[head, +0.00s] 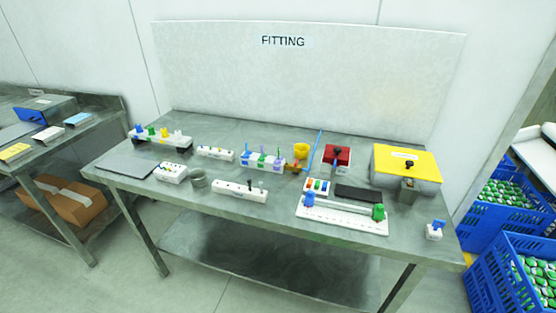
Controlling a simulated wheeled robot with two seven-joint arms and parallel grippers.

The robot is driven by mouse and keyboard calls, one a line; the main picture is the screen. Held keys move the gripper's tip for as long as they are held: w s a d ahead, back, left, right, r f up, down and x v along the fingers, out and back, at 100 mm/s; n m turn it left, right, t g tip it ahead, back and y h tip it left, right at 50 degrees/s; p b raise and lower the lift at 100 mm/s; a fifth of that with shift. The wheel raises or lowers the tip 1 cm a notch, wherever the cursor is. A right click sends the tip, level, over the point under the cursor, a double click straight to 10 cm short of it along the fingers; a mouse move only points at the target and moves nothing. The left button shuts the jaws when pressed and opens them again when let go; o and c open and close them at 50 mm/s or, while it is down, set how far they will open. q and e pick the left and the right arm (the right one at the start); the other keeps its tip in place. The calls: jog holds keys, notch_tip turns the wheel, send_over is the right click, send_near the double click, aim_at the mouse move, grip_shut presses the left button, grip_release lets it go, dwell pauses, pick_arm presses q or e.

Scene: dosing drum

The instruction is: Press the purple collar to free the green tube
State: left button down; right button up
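A white block (247,159) with blue and green sections stands in the middle of the metal table, with small purple upright pieces (278,153) at its top. These are too small to tell which is the purple collar or whether a green tube sits in it. A green fitting (378,212) sits at the right end of a clear bar on a white perforated board (345,222), with a blue fitting (309,200) at the left end. Neither gripper is in view.
A yellow cup (301,150), a thin blue rod (319,150), a red box (337,155) and a yellow-lidded box (407,164) stand towards the back right. Blue crates (510,270) stand right.

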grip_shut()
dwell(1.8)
